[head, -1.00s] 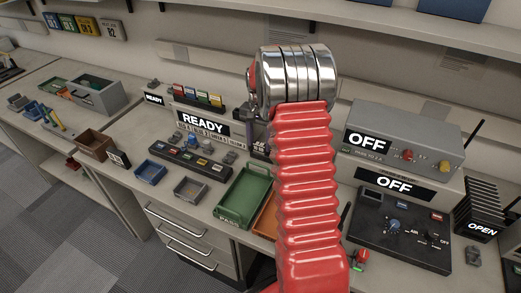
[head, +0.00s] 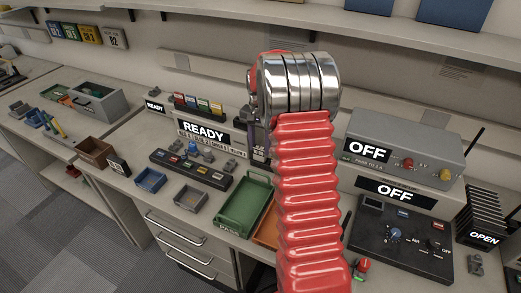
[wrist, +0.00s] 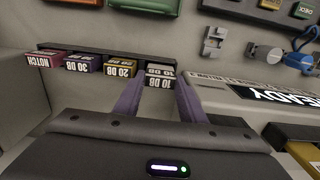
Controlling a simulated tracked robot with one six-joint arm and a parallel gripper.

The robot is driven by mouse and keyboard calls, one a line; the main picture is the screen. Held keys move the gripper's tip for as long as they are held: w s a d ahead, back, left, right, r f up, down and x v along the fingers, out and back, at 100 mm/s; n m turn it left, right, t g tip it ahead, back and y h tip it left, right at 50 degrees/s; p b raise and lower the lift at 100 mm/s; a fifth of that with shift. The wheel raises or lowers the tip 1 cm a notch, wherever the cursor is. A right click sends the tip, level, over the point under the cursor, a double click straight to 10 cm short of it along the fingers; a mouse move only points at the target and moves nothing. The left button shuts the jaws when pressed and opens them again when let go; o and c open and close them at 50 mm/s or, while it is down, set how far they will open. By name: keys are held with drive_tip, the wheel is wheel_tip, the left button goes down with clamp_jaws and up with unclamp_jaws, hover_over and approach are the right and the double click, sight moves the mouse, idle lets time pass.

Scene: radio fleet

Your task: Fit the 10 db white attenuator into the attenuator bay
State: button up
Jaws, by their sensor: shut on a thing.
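The white 10 dB attenuator (wrist: 161,76) is at the right end of a row of labelled blocks in the wrist view, its label upside down. My gripper (wrist: 160,88) has its two purple fingers on either side of this block and is shut on it. I cannot tell whether the block still touches the dark rack (wrist: 100,52) behind it. In the head view my gripper is mostly hidden behind my red arm; only a purple bit shows (head: 254,138). I cannot make out the attenuator bay in either view.
Pink notch (wrist: 38,60), purple 30 dB (wrist: 82,63) and yellow 20 dB (wrist: 122,66) blocks stand left of the attenuator. A READY unit (wrist: 265,94) is close on the right. In the head view, a green tray (head: 225,223) and OFF units (head: 400,135) stand on the bench.

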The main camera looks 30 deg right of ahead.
sight(260, 147)
wheel_tip(260, 147, up, 7)
drive_tip(key=shift+r, duration=0.45)
idle(0.6)
